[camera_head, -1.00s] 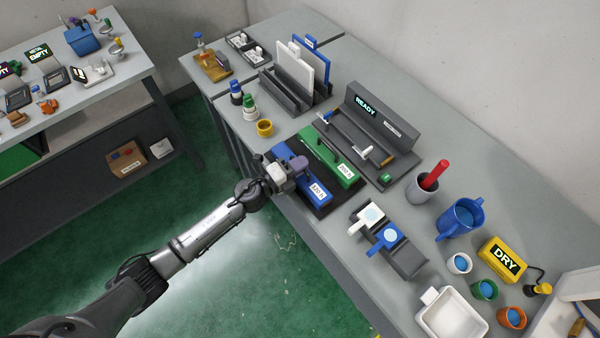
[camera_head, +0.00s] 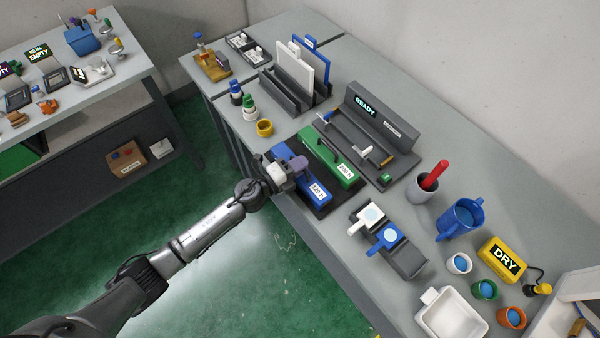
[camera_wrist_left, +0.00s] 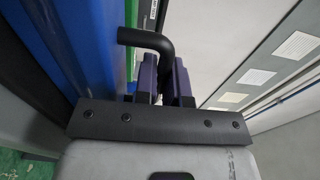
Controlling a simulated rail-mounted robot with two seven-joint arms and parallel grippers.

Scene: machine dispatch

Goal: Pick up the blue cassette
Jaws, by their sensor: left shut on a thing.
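The blue cassette (camera_head: 316,191) with a white label lies on a dark base at the near edge of the bench. A green cassette (camera_head: 343,170) lies beside it on the right. My left gripper (camera_head: 299,167) is at the blue cassette, with its purple fingers shut on the black handle. In the left wrist view the blue body (camera_wrist_left: 82,40) is at the left, and the bent black handle (camera_wrist_left: 150,38) runs between the fingers (camera_wrist_left: 164,80). The gripper hides part of the cassette. I cannot tell whether the cassette is lifted. My right gripper is out of view.
A grey unit reading READY (camera_head: 372,130) stands behind the cassettes. A dark holder with white and blue paddles (camera_head: 406,258) is to the right. Green floor is open in front of the bench.

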